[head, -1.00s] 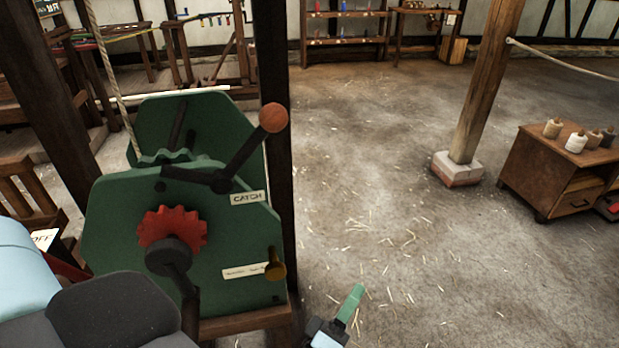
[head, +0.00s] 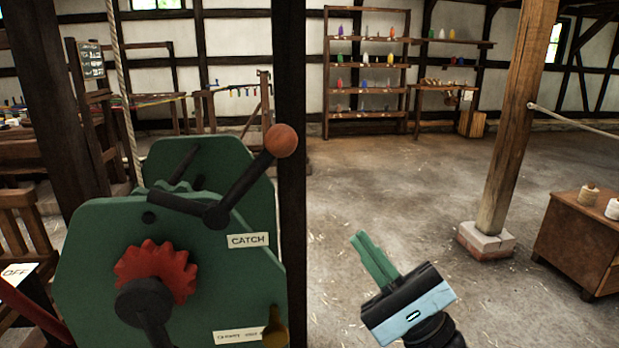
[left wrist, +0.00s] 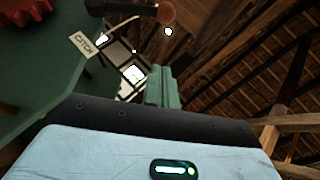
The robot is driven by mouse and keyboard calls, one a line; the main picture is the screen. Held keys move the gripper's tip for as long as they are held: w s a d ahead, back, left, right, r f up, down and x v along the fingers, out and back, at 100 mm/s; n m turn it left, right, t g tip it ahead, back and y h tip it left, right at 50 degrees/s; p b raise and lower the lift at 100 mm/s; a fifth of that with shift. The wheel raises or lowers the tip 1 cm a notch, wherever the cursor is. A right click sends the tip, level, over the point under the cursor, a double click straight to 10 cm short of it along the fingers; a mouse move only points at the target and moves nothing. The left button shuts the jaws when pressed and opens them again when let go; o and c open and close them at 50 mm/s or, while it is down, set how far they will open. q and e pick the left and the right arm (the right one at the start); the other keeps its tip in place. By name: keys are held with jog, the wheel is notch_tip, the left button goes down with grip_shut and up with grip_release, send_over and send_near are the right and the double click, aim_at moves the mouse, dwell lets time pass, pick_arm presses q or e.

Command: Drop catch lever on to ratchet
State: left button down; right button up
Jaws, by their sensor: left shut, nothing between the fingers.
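The catch lever (head: 245,188) is a black bar with an orange-brown ball knob (head: 281,140), pivoted on the green machine's front plate. Its knob end points up to the right. Its other arm reaches left, over the red toothed wheel (head: 155,270), with a gap between them in the head view. Which wheel is the ratchet I cannot tell; a green toothed rim shows behind. My left gripper (head: 366,246) has green fingers, shut and empty, right of the machine and below the knob. In the left wrist view the knob (left wrist: 165,14) lies beyond the fingertips (left wrist: 160,72). My right gripper is not seen.
A CATCH label (head: 248,240) sits below the lever. A dark post (head: 291,70) stands behind the machine. A brass-coloured knob (head: 275,328) is low on the plate. Open floor lies to the right, before a wooden post (head: 515,130) and a cabinet (head: 570,240).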

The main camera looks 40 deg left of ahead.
aim_at(248, 179)
pick_arm(q)
jog(key=s+d+r+p+x, duration=0.1)
jog(key=p+x, duration=0.3)
jog(key=x, duration=0.9)
jog(key=shift+s+d+p, duration=0.15)
jog(key=shift+s+p, duration=0.15)
jog(key=shift+s, duration=0.35)
jog(key=shift+r+g, duration=0.2)
jog(key=shift+g, duration=0.1)
